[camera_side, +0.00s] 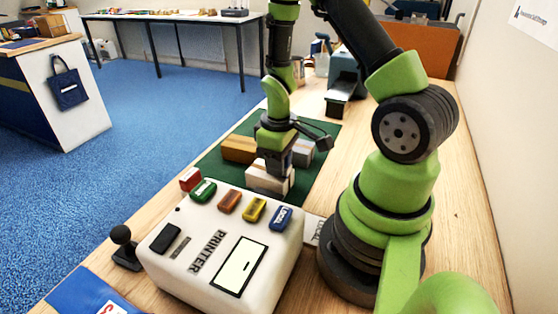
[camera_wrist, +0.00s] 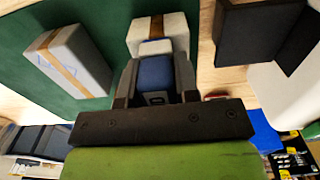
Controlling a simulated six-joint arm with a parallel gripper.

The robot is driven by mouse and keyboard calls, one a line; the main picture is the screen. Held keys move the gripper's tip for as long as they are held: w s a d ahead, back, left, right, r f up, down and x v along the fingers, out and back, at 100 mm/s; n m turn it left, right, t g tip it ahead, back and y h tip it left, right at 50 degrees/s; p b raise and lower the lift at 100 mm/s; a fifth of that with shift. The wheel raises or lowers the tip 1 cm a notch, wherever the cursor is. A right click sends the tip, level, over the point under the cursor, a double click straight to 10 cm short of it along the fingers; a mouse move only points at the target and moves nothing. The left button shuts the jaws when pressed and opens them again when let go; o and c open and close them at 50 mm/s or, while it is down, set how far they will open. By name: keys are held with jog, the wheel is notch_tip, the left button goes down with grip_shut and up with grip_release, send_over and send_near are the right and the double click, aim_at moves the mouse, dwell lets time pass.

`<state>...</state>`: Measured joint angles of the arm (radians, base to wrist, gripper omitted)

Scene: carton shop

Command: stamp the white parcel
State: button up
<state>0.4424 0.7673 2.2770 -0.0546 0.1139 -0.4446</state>
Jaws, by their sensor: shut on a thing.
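The white parcel (camera_side: 268,179) with a tan tape strip lies on the green mat (camera_side: 211,165), behind the printer. It also shows in the wrist view (camera_wrist: 176,22), just beyond my fingertips. My gripper (camera_side: 277,165) points down over the parcel in the side view. It is shut on a small blue block with a pale end (camera_wrist: 155,73), which looks like a stamp. The gripper hides part of the parcel, and I cannot tell whether the block touches it.
A brown parcel (camera_side: 238,149) and a grey parcel (camera_side: 302,153) lie close by on the mat. The white printer (camera_side: 187,267) stands in front, with several coloured blocks along its back edge. A black knobbed object (camera_side: 124,250) stands left of it.

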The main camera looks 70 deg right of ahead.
jog(key=shift+r, duration=3.55)
